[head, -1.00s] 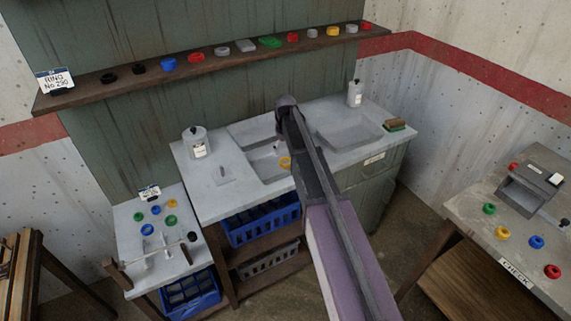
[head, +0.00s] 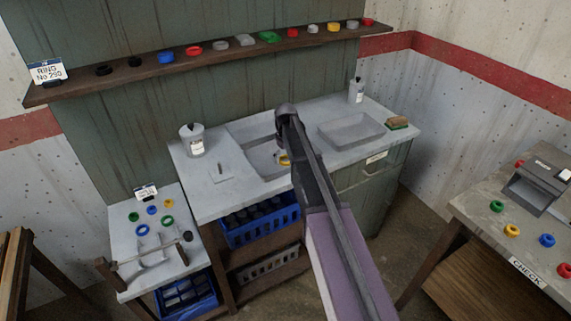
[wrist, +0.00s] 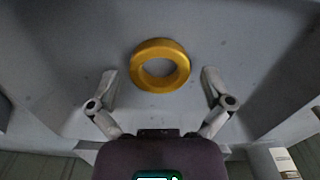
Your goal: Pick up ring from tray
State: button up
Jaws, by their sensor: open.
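A yellow ring (head: 285,160) lies in the left recessed tray (head: 247,134) of the grey counter. In the wrist view the ring (wrist: 160,66) lies flat, with its hole facing up at the camera. My gripper (wrist: 159,84) is open, with one finger on each side of the ring and clear gaps to it. The ring sits slightly beyond the line between the fingertips. In the head view my arm comes down over the tray and hides part of it. I cannot tell the height of the fingertips above the tray floor.
A second tray (head: 352,130) is to the right, with a brush (head: 396,123) beside it. A white bottle (head: 192,140) stands at the left and another (head: 356,91) at the back. The tray walls surround the ring. A shelf (head: 130,76) with several rings runs behind.

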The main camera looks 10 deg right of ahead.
dwell(0.5)
jog(key=c, duration=1)
jog(key=shift+r, duration=0.1)
notch_tip(320, 180, up, 10)
jog(key=p, duration=1)
